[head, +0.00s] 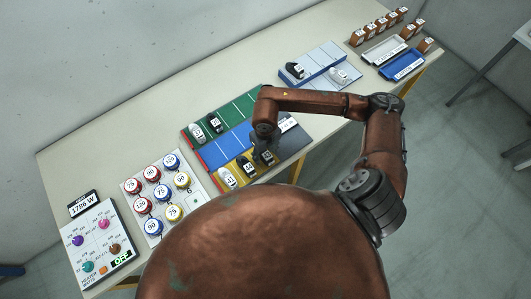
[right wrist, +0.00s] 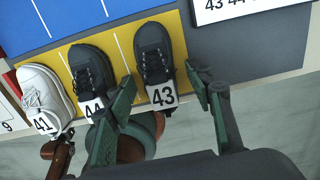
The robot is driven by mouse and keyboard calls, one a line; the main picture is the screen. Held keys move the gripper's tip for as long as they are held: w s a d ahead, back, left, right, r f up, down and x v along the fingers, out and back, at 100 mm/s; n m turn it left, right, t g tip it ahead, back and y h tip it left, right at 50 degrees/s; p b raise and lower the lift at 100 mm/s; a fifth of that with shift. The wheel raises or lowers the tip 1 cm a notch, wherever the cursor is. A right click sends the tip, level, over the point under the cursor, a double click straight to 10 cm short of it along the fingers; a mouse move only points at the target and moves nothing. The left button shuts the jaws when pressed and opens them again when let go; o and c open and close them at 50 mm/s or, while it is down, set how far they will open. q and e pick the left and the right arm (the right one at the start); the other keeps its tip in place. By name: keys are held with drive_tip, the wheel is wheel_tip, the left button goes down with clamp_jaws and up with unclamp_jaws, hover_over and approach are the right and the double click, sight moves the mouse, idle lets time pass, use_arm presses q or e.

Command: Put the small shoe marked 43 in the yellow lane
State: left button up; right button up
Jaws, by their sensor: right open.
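The small black shoe marked 43 (right wrist: 155,60) stands in the yellow lane (right wrist: 122,42) in the right wrist view, at the right end of a row. A black shoe marked 44 (right wrist: 91,72) and a white shoe marked 41 (right wrist: 42,95) stand to its left in the same lane. My right gripper (right wrist: 165,92) is open, with its fingers apart on either side of the 43 label, close to the shoe's near end. In the head view my right gripper (head: 263,155) hangs over the right end of the yellow lane and partly hides that shoe. My left gripper is not in view.
Blue (head: 225,147) and green (head: 240,107) lanes lie behind the yellow one; two shoes stand in the green. A rack with two shoes (head: 320,62), trays (head: 402,66) and small boxes are at the right. Round buttons (head: 156,190) and a switch panel (head: 102,245) are at the left.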

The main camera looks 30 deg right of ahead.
sight(265, 153)
wheel_tip(265, 153, up, 12)
idle(0.4)
